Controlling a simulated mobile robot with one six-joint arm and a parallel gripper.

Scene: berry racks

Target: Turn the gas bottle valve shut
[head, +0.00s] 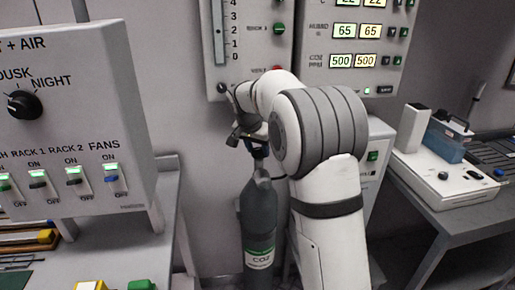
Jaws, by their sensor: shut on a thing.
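The gas bottle (258,222) is a dark grey-green cylinder with a green and white CO2 label, standing upright against the wall at the lower middle of the head view. My gripper (256,146) is at the top of the bottle, where the valve is. It is shut on the valve, which is mostly hidden by the gripper and my arm. How far the valve is turned cannot be seen.
A switch panel (75,120) with a day/night knob stands at the left. A wall control panel (345,20) with lit readouts is above and behind my arm. A bench (440,217) with devices is at the right, and a shelf (115,250) is at lower left.

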